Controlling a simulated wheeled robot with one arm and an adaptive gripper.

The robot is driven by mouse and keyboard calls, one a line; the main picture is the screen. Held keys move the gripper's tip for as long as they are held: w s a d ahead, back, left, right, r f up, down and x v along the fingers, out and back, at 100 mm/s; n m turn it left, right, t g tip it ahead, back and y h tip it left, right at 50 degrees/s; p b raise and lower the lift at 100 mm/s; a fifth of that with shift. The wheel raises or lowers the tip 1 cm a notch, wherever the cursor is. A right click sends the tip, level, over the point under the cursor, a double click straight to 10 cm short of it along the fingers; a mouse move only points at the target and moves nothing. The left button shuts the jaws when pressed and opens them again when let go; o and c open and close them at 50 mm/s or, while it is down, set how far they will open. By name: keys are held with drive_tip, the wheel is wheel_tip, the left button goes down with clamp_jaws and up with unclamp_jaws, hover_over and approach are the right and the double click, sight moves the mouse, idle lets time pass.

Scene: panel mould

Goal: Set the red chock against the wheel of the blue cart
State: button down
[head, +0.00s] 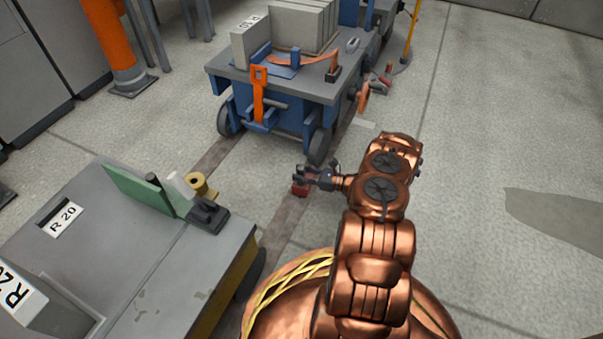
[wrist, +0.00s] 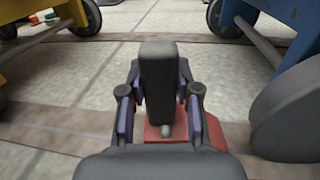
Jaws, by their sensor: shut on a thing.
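The red chock (head: 300,190) is in my gripper (head: 312,176), low over or on the floor; I cannot tell which. In the wrist view my gripper (wrist: 160,105) is shut on a dark upright block, which looks like the chock's grip, with the red chock (wrist: 210,127) below it. The fingers hide much of it. The blue cart (head: 285,108) stands just beyond. Its near wheel (head: 319,146) is close to the chock, and it also shows as a large grey wheel (wrist: 285,115) at the right of the wrist view. A narrow gap seems to separate them.
A grey-topped cart with a yellow side (head: 222,293) stands at the left front; its yellow frame (wrist: 35,60) shows at left in the wrist view. Dark strips (head: 285,222) run along the floor. An orange post (head: 112,50) stands at back left. The right floor is clear.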

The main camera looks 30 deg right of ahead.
drive_tip(key=shift+f, duration=0.35)
drive_tip(key=c, duration=0.7)
unclamp_jaws()
drive_tip(key=shift+c, duration=0.2)
drive_tip(key=shift+f, duration=0.1)
drive_tip(key=v, duration=1.2)
